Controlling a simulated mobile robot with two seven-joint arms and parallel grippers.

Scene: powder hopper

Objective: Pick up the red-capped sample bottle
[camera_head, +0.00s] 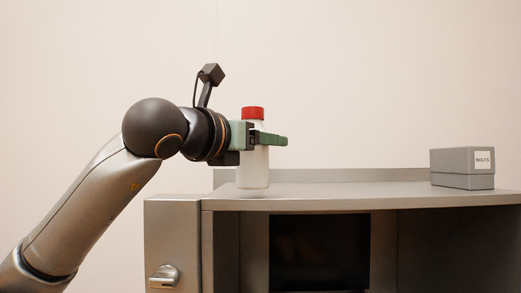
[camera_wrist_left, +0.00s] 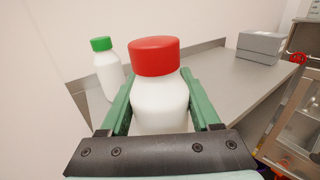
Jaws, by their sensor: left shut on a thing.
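The red-capped sample bottle (camera_head: 253,168) is white and upright, in the middle of the head view. My left gripper (camera_head: 268,139) comes in from the left and is shut on its body below the cap. In the left wrist view the same bottle (camera_wrist_left: 158,95) stands between the green fingers of the left gripper (camera_wrist_left: 160,90). The bottle's base shows near the metal worktop (camera_head: 340,190); I cannot tell whether it touches. My right gripper is not in view.
A white bottle with a green cap (camera_wrist_left: 107,72) stands behind and left in the left wrist view. A grey box labelled BOLTS (camera_head: 463,168) sits at the worktop's right; it also shows in the left wrist view (camera_wrist_left: 262,46). The worktop between is clear.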

